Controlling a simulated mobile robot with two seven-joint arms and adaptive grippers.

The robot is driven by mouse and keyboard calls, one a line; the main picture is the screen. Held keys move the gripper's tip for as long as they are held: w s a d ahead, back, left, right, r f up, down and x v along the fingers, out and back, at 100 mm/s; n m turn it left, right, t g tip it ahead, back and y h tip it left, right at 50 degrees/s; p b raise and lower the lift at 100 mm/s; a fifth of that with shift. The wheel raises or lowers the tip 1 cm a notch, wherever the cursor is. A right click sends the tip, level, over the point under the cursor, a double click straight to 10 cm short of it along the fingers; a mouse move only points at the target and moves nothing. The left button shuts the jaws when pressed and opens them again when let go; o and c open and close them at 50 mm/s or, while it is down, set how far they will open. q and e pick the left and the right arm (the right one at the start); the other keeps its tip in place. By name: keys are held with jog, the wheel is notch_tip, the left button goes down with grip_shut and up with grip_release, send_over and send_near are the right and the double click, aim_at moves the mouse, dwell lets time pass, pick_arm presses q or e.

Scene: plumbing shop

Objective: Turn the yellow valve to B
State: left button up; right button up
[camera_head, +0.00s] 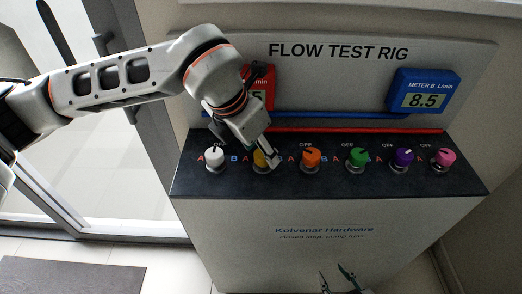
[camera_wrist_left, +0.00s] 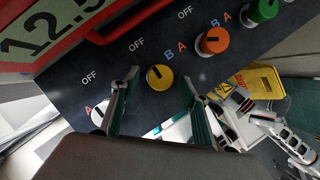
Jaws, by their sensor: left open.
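The yellow valve (camera_head: 259,159) is a round knob on the rig's dark panel, second from the left, partly hidden by my left gripper (camera_head: 269,157) in the head view. In the left wrist view the yellow valve (camera_wrist_left: 160,78) sits between the two spread fingers of my left gripper (camera_wrist_left: 160,77), with gaps on both sides. Its dark pointer mark faces roughly toward the OFF label (camera_wrist_left: 137,44). The B label (camera_wrist_left: 168,57) is to the right of OFF. My right gripper (camera_head: 338,279) shows at the bottom of the head view, fingers apart and empty.
A white knob (camera_head: 214,158) is left of the yellow one; orange (camera_head: 311,158), green (camera_head: 357,157), purple and pink knobs are to the right. The blue meter B (camera_head: 423,92) reads 8.5. The red meter (camera_wrist_left: 50,30) reads 12.5 and is partly hidden behind my left arm in the head view.

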pick_arm(q)
jog(key=shift+w+d+f, duration=0.2)
jog(key=shift+f, duration=0.4)
jog(key=c, duration=1.1)
jog(key=shift+m, duration=0.3)
jog(key=m+g, duration=0.1)
jog(key=m, duration=0.1)
jog(key=m+g+h, duration=0.1)
jog(key=m, duration=0.2)
jog(key=shift+w+a+r, duration=0.1)
jog(key=shift+w, duration=0.1)
jog(key=m+g, duration=0.1)
jog(key=m, duration=0.2)
jog(key=m+g, duration=0.1)
jog(key=m, duration=0.2)
jog(key=shift+w+b, duration=0.15)
jog(key=shift+b, duration=0.15)
jog(key=shift+m, duration=0.3)
